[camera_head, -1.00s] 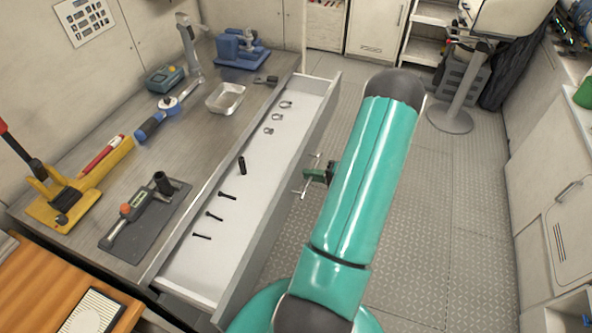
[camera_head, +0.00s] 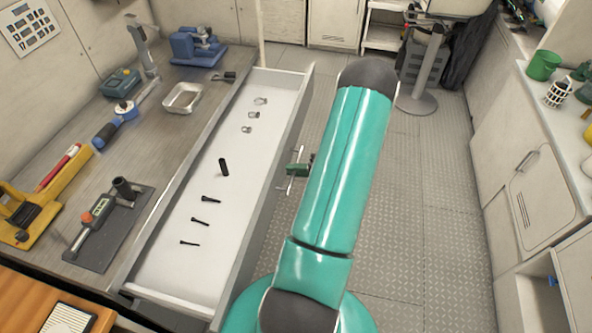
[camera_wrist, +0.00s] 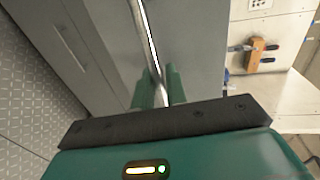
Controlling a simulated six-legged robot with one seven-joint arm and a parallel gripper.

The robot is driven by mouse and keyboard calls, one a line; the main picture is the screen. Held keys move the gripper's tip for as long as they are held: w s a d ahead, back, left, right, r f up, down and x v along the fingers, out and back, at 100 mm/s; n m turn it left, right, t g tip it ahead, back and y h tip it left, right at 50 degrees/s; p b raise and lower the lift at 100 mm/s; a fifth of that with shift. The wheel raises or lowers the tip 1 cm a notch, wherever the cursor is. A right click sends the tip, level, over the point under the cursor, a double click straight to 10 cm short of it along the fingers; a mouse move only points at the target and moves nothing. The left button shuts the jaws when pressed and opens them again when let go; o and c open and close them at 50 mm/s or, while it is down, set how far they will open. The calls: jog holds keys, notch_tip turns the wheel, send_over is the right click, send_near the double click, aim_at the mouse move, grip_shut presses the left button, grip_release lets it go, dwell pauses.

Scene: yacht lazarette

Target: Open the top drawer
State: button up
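The top drawer (camera_head: 185,285) stands pulled well out from under the workbench in the head view. Its white inside shows, with several small dark bolts, a black cylinder and metal clamps lying in it. The metal drawer handle (camera_head: 290,187) is on its outer front face. My gripper (camera_head: 299,170) is at this handle, partly hidden by my teal arm. In the wrist view, the handle bar (camera_wrist: 147,35) runs between the two green fingers of my gripper (camera_wrist: 158,88), which sit close on either side of it. The grip appears closed on the bar.
The workbench (camera_head: 150,190) carries a blue vise (camera_head: 195,47), a metal tray (camera_head: 182,98) and other tools. Open floor (camera_head: 405,220) lies right of the drawer. A pedestal stool (camera_head: 420,75) stands farther back, and white cabinets (camera_head: 530,190) line the right side.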

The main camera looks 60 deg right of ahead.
jog(key=shift+o, duration=1)
jog(key=v, duration=1.3)
jog(key=shift+s, duration=0.4)
jog(key=shift+d, duration=0.1)
